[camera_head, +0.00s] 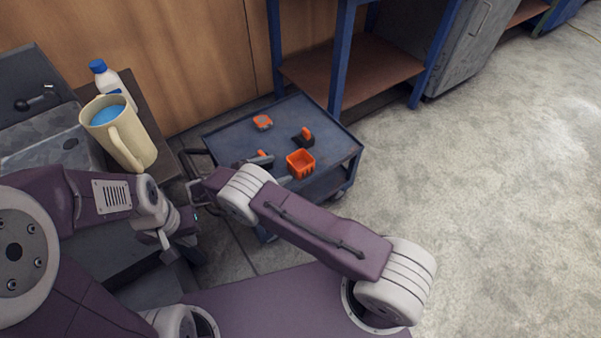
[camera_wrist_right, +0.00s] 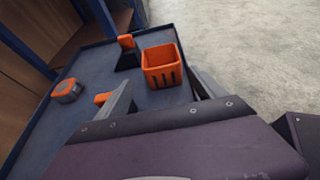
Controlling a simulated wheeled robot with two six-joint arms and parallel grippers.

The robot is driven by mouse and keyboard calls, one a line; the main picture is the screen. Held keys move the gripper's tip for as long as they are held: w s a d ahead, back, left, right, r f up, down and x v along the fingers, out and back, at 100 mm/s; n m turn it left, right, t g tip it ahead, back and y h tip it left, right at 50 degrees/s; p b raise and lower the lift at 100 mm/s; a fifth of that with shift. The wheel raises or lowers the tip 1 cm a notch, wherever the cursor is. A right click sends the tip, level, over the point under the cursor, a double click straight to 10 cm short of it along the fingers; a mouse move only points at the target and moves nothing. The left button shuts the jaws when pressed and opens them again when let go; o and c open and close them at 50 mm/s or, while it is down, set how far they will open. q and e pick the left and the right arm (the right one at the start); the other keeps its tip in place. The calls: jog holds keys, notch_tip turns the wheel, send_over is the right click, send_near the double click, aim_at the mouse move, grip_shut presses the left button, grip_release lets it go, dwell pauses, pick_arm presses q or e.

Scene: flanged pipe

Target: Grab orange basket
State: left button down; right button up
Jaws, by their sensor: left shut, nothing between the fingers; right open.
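The orange basket (camera_head: 301,164) is a small open box with slots in its side. It stands on the blue cart top (camera_head: 228,135), and it also shows in the right wrist view (camera_wrist_right: 162,70). My right gripper (camera_head: 274,170) is open over the cart, its fingers apart and pointing toward the basket. In the right wrist view the basket appears just beyond and between the fingertips (camera_wrist_right: 163,85); whether they touch it I cannot tell. My left gripper (camera_head: 172,247) is shut and empty at the lower left, away from the cart.
An orange and grey tape measure (camera_head: 262,122) and an orange and black tool (camera_head: 304,137) lie on the cart. Another orange item (camera_head: 263,155) is partly hidden by my right gripper. A beige pitcher (camera_head: 119,133) and a white bottle (camera_head: 111,82) stand left. Open floor lies right.

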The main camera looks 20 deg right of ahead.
aim_at(291, 167)
jog(key=b+x, duration=0.1)
jog(key=x, duration=0.3)
jog(key=b+x, duration=0.1)
jog(key=x, duration=0.1)
jog(key=b+x, duration=0.1)
jog(key=x, duration=0.1)
jog(key=shift+s+d+f+b, duration=0.1)
jog(key=shift+f+b, duration=0.25)
jog(key=shift+b, duration=0.05)
jog(key=shift+d, duration=0.35)
jog(key=c, duration=1.1)
